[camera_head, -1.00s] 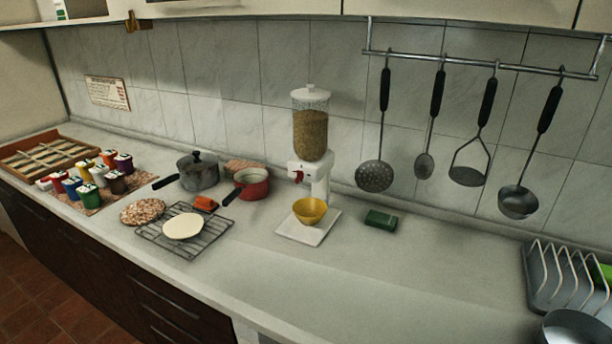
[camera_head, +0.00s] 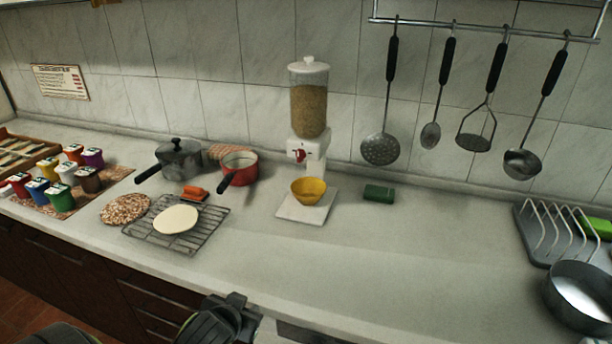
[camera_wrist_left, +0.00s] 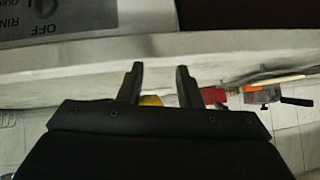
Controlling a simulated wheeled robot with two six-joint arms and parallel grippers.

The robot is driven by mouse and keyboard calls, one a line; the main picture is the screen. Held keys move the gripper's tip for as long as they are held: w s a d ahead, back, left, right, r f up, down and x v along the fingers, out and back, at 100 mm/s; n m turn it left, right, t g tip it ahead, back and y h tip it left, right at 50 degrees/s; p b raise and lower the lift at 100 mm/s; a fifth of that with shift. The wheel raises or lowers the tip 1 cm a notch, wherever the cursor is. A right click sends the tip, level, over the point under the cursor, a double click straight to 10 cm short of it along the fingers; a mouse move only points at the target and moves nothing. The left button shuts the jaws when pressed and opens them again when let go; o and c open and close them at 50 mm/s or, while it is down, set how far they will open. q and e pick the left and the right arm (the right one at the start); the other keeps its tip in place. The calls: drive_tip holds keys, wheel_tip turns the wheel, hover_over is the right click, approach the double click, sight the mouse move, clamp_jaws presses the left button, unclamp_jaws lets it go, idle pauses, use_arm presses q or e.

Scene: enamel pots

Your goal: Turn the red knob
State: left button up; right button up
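The red knob (camera_head: 299,156) is on the front of a white cereal dispenser (camera_head: 309,142) with a clear canister of grain. A yellow bowl (camera_head: 309,190) stands below it on the dispenser's white base (camera_head: 291,211). My left gripper (camera_head: 238,303) is at the counter's front edge, low and left of the dispenser, well apart from the knob. In the left wrist view its two fingers (camera_wrist_left: 159,68) are spread with nothing between them; part of the yellow bowl (camera_wrist_left: 151,101) shows behind. I cannot make out the knob there. My right gripper is not in view.
A red pot (camera_head: 239,166), a grey pot (camera_head: 180,160) and a wire rack (camera_head: 205,235) stand left of the dispenser. A green sponge (camera_head: 378,193) lies to its right. Utensils hang from a rail (camera_head: 480,28). The counter in front of the dispenser is clear.

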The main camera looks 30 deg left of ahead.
use_arm(q)
drive_tip(key=w+a+r+t, duration=0.3)
drive_tip(key=w+r+t, duration=0.2)
drive_tip(key=w+r, duration=0.5)
drive_tip(key=t, duration=0.4)
approach(299, 153)
drive_tip(key=shift+n, duration=0.3)
drive_tip(key=p+x, duration=0.3)
drive_tip(key=x, duration=0.6)
drive_tip(key=shift+a, duration=0.1)
drive_tip(key=c, duration=0.6)
drive_tip(key=shift+c, duration=0.2)
drive_tip(key=shift+m+p, duration=0.35)
drive_tip(key=shift+m, duration=0.15)
